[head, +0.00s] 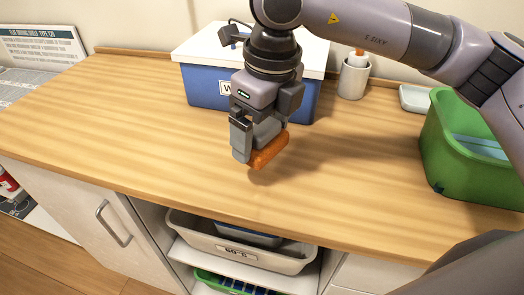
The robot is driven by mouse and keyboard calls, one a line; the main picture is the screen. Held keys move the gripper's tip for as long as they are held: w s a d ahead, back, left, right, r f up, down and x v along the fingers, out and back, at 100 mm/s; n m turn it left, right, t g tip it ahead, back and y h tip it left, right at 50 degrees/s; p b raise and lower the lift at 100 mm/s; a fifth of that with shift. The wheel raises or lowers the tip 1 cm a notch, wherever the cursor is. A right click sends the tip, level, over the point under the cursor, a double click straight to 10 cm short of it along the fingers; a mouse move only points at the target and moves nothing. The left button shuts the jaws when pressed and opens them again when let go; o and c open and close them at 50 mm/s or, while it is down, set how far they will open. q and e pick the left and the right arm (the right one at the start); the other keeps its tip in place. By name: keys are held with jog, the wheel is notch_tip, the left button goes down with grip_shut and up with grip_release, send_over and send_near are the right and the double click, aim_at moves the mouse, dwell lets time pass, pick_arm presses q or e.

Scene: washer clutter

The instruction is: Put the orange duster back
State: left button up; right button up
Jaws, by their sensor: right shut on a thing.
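My right gripper (254,150) is over the middle of the wooden counter, pointing down. It is shut on an orange thing (269,150), which looks like the orange duster; only part of it shows beside the fingers. It appears held a little above the counter, with a shadow to its right. A grey holder (353,80) stands at the back of the counter with an orange-and-white thing (357,58) upright in it. My left gripper is not in view.
A blue box (207,87) with a white lid stands behind my right gripper. A green bin (458,160) is at the right and a small pale dish (414,99) behind it. Below the counter, a grey tray (190,228) sits on a shelf. The counter's left side (110,110) is clear.

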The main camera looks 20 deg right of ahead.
aim_at(270, 129)
jog(key=shift+f+b, duration=0.4)
jog(key=shift+f, duration=2.4)
jog(key=o, duration=0.7)
jog(key=shift+r, duration=0.15)
jog(key=shift+o, duration=0.2)
jog(key=r, duration=0.8)
jog(key=s+r, duration=0.1)
jog(key=r, duration=0.3)
jog(key=shift+d+r+p, duration=0.15)
jog(key=shift+d+p, duration=0.15)
jog(key=shift+d, duration=0.1)
jog(key=shift+s, duration=0.1)
